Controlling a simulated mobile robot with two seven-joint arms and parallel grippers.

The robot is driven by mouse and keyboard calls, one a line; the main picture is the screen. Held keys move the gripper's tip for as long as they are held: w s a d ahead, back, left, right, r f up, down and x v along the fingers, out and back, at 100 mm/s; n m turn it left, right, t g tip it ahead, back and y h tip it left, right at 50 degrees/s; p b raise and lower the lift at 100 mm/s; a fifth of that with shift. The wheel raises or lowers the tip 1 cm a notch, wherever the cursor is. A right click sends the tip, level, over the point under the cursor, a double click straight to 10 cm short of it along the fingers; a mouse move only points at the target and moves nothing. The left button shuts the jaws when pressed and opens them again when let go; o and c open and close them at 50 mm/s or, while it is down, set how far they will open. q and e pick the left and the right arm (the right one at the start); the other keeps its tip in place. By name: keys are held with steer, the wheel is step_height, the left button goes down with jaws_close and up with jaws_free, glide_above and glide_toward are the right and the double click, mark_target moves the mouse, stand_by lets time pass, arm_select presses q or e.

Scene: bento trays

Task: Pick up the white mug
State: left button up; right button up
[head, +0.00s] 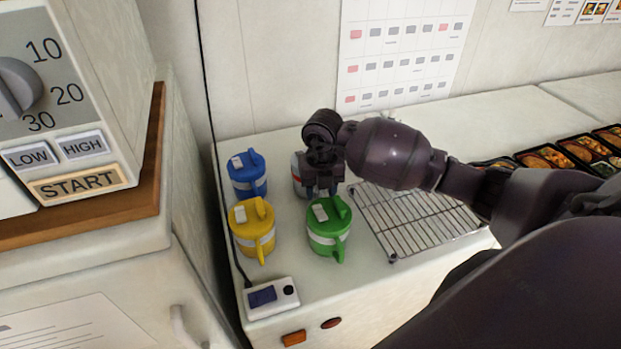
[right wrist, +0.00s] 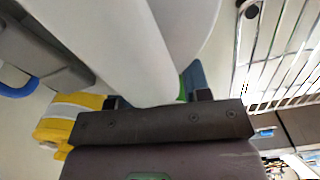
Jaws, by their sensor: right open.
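The white mug (head: 297,184) stands on the counter, mostly hidden behind my right gripper (head: 321,190) in the head view. My right gripper is open and pointed down at the mug. In the right wrist view a large white part of the mug (right wrist: 125,40), looking like its handle, fills the upper middle. It reaches down between the two fingertips of my right gripper (right wrist: 157,98). I cannot tell whether the fingers touch it. My left gripper is not in view.
A blue mug (head: 247,175), a yellow mug (head: 252,230) and a green mug (head: 328,228) stand close around it. A wire rack (head: 415,222) lies to the right, with bento trays (head: 560,158) beyond. A power socket (head: 271,297) sits at the front left.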

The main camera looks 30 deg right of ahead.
steer(key=shift+c, duration=0.2)
jaws_close()
steer(key=shift+r, duration=0.15)
